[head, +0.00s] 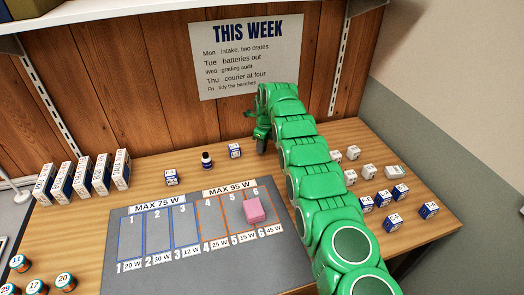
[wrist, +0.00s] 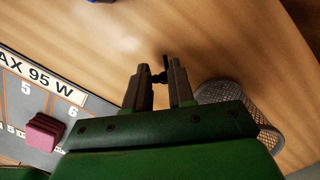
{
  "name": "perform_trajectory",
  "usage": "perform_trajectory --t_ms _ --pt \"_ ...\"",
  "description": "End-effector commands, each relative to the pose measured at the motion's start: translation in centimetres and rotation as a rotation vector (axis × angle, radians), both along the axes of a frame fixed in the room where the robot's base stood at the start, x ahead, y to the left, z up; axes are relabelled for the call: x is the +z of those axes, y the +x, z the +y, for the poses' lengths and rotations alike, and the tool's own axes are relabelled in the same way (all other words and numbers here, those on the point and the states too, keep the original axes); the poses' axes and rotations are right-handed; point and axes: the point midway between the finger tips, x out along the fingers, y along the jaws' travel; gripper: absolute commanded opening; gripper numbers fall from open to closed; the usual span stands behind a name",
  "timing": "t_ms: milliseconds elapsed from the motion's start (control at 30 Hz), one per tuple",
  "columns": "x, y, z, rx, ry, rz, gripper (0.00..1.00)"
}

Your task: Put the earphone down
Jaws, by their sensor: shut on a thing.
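My gripper (wrist: 163,80) is shut on a small black earphone (wrist: 165,66) in the wrist view. The earphone shows at the fingertips, over bare wooden bench top; whether it touches the wood I cannot tell. In the head view my gripper (head: 261,141) points down near the back of the bench, right of the small boxes and below the poster. The earphone cannot be made out there.
A grey numbered mat (head: 160,262) bears a pink block (head: 254,211) at slot 6. White chargers (head: 368,172) and blue-white boxes (head: 394,222) are right of my arm. A small bottle (head: 206,160) stands left.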

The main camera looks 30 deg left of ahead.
Motion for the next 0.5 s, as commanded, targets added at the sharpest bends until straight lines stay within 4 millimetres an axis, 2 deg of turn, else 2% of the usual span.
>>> perform_trajectory --t_ms 233,500 --pt "-2.2 0.0 0.0 0.000 0.000 0.001 0.00" --pt "-2.5 0.0 0.0 0.000 0.001 -0.001 0.00"
